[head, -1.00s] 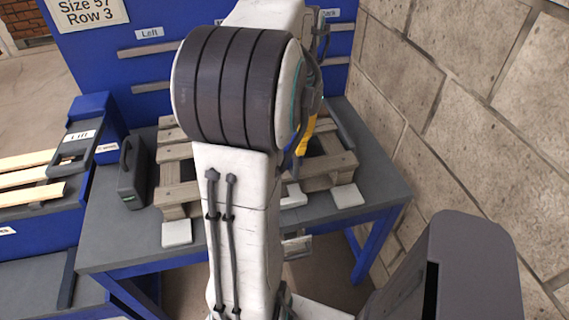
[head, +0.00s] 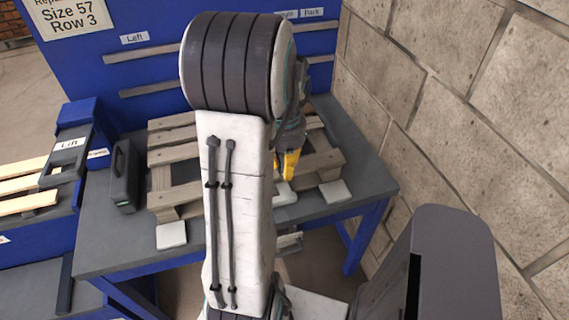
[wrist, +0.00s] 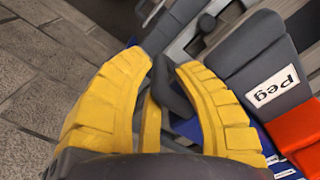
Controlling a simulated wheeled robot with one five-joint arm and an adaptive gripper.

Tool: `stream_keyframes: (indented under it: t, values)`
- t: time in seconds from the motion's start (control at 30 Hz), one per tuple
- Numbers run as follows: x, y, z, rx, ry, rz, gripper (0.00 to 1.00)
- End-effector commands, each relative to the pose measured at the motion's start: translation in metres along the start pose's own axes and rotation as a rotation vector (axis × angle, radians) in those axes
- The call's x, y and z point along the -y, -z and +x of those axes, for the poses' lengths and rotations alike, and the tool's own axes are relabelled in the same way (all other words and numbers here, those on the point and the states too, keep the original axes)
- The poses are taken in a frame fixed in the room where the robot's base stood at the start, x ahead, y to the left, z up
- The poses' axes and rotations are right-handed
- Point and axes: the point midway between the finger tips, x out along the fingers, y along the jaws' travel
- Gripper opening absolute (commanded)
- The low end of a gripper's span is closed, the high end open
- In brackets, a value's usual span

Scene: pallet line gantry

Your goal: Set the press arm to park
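My gripper (head: 290,164) shows as a yellow tip beside my arm in the head view, over the right part of the pallet. In the wrist view its yellow fingers (wrist: 162,62) lean towards each other. A dark piece shows between them near the tips. I cannot tell whether it is part of the gripper or something held. The blue panel (head: 75,60) behind the bench bears a "Left" label (head: 134,38) and a "Park" label (head: 312,12), with another label partly hidden beside it. I cannot make out the press arm; my arm covers much of the panel.
A slatted wooden pallet (head: 172,155) lies on the grey bench (head: 105,245). A dark case (head: 124,178) stands at its left, and a "Lift" unit (head: 68,152) stands further left. A stone wall (head: 450,110) closes the right side. A "peg" panel (wrist: 262,75) is near the gripper.

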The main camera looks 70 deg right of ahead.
Motion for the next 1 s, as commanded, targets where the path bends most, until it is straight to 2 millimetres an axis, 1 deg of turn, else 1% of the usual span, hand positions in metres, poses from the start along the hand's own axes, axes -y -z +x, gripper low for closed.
stream_keyframes:
  t: [0.27, 0.3, 0.6, 1.0]
  values:
    - [0.0, 0.0001, 0.0009, 0.0, 0.0, 0.0, 0.26]
    - [0.0, 0.0001, 0.0008, 0.0, 0.0, 0.0, 0.28]
    - [0.0, 0.0002, 0.0006, -0.001, 0.0, 0.0, 0.01]
    - [-0.0015, 0.001, 0.0011, 0.0, 0.0, 0.001, 0.0]
